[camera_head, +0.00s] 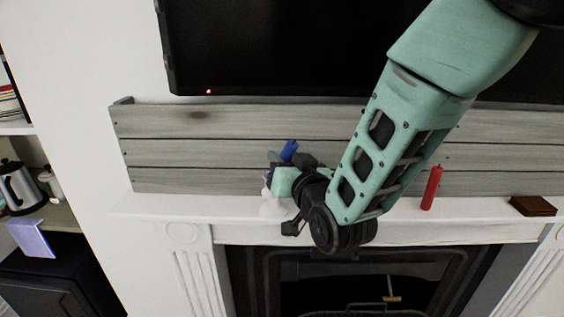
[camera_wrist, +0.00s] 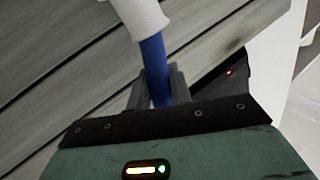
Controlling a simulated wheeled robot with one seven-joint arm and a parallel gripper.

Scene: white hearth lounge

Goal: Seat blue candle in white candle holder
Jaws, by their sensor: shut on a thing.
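The blue candle (camera_head: 289,150) is tilted, and its upper part shows above my gripper (camera_head: 280,168) in the head view. In the wrist view my gripper (camera_wrist: 158,85) is shut on the blue candle (camera_wrist: 153,58), with a grey finger on each side. The white candle holder (camera_head: 268,208) stands on the mantel just below my gripper, partly hidden by it. In the wrist view the candle's far end meets the white holder (camera_wrist: 140,18). I cannot tell whether that end is inside the holder or only against or behind it.
A red candle (camera_head: 432,188) stands on the white mantel (camera_head: 470,210) to the right, with a brown box (camera_head: 532,206) beyond it. A grey plank panel (camera_head: 200,160) stands close behind my gripper. The mantel's left end is clear.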

